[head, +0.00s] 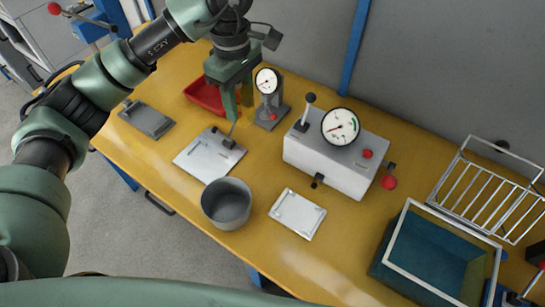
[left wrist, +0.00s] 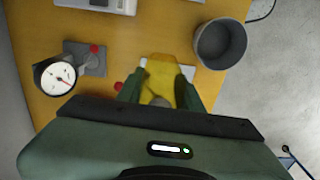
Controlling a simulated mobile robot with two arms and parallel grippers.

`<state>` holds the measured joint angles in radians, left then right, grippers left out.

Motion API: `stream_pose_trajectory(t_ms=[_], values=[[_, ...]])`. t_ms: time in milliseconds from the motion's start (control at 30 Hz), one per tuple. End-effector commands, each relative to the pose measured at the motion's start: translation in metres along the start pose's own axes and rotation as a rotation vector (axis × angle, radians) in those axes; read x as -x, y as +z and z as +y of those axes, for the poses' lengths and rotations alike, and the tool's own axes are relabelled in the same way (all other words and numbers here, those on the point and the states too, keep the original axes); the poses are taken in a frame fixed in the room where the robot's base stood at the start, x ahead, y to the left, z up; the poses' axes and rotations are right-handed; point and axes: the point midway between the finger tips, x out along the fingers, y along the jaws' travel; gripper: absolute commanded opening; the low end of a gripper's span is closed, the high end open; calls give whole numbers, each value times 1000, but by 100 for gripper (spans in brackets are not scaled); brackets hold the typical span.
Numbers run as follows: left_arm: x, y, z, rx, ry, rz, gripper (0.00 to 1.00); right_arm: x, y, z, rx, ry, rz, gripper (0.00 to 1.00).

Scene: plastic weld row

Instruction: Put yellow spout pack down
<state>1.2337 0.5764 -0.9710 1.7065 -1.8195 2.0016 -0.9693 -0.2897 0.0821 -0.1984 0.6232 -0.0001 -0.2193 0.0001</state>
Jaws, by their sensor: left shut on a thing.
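My left gripper (head: 238,108) hangs over the back left of the yellow table, between a red tray and a dial gauge. It is shut on the yellow spout pack (left wrist: 158,78), which shows between the two green fingers in the left wrist view. In the head view only a narrow part of the pack (head: 248,92) shows beside the fingers. The gripper hides the rest, and I cannot tell whether its lower end touches the table. My right gripper is not in view.
A white plate with a lever (head: 208,155) lies in front of the gripper, the dial gauge (head: 267,82) to its right, the red tray (head: 205,97) to its left. A grey pot (head: 227,205), a white tray (head: 297,213), a gauge box (head: 335,160) and a blue bin (head: 425,255) stand farther off.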

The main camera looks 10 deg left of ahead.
Motion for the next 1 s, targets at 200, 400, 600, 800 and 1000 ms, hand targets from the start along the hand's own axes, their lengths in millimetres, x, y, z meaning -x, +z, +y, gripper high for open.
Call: stream_pose_trajectory(t_ms=[200,400,600,800,1000], values=[[-52,1,-3,-2,-8,-3,0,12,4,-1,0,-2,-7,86],[-105,1,-2,0,-7,-2,0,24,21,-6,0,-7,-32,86],[-141,1,-1,0,-4,-2,0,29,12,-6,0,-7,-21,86],[-155,1,-1,-1,-2,-2,0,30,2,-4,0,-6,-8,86],[-184,1,-1,0,-4,-2,0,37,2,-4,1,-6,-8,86]])
